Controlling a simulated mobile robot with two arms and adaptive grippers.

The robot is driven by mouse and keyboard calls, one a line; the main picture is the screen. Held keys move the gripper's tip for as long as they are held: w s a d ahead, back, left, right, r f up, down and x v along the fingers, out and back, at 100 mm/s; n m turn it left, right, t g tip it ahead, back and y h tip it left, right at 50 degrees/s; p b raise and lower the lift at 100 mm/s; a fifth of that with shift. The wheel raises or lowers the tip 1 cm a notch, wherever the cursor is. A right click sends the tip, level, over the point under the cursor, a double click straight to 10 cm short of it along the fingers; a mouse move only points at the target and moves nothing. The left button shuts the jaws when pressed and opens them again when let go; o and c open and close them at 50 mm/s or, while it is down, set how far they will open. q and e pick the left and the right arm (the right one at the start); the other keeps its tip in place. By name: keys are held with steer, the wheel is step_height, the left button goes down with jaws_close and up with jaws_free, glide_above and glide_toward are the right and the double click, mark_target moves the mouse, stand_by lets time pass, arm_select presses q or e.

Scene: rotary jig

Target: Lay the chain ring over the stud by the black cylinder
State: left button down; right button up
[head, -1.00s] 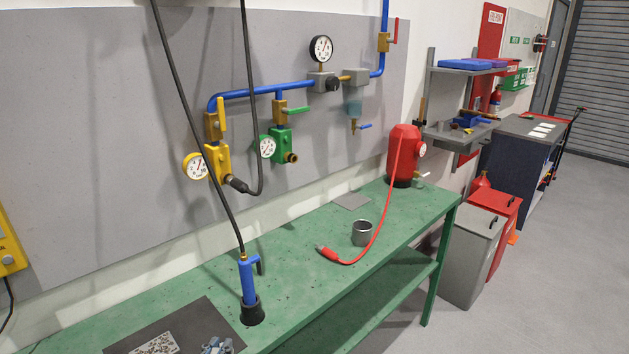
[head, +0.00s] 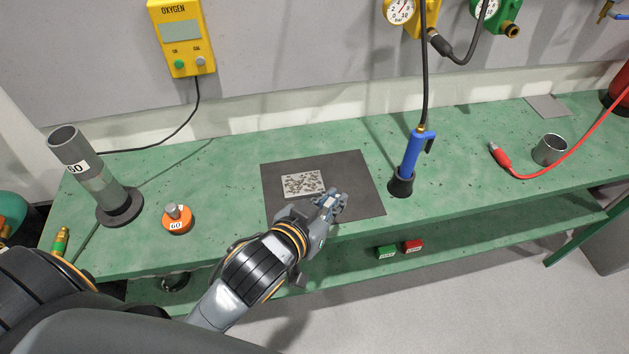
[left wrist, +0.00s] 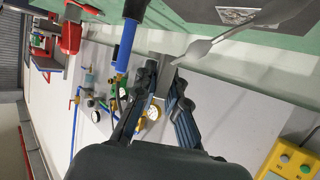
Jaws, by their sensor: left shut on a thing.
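My left gripper (head: 334,208) is above the front right part of a dark mat (head: 352,172) on the green bench. In the left wrist view its fingers (left wrist: 160,95) are shut on a flat grey metal piece (left wrist: 160,74). A long, spoon-shaped grey part (left wrist: 215,40) shows beyond the fingers; I cannot tell whether it joins the held piece. I can make out no chain ring. No stud by a black cylinder is clear; an orange disc (head: 177,222) marked GO has a short metal post (head: 173,210) on top. My right gripper is not in view.
A blue torch (head: 411,155) with a hose stands in a black holder (head: 401,184). A speckled plate (head: 303,184) lies on the mat. A metal cup (head: 549,150) and red cable (head: 570,160) are at right.

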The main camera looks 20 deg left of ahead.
arm_select(q)
steer(key=w+f, duration=0.2)
steer(key=w, duration=0.1)
steer(key=w+a+f+p, duration=0.1)
steer(key=w+f, duration=0.1)
steer(key=w, duration=0.1)
steer(key=w+a+f, duration=0.1)
steer(key=w+f, duration=0.1)
steer(key=shift+w+a+p, duration=0.25)
steer(key=shift+w+p, duration=0.15)
steer(key=shift+w+a+f, duration=0.25)
steer(key=shift+w+f, duration=0.65)
steer(key=shift+f, duration=0.25)
steer(key=f, duration=0.2)
steer(key=f+p, duration=0.1)
steer(key=shift+w, duration=0.25)
steer(key=shift+f, duration=0.5)
steer(key=c, duration=1.7)
jaws_free()
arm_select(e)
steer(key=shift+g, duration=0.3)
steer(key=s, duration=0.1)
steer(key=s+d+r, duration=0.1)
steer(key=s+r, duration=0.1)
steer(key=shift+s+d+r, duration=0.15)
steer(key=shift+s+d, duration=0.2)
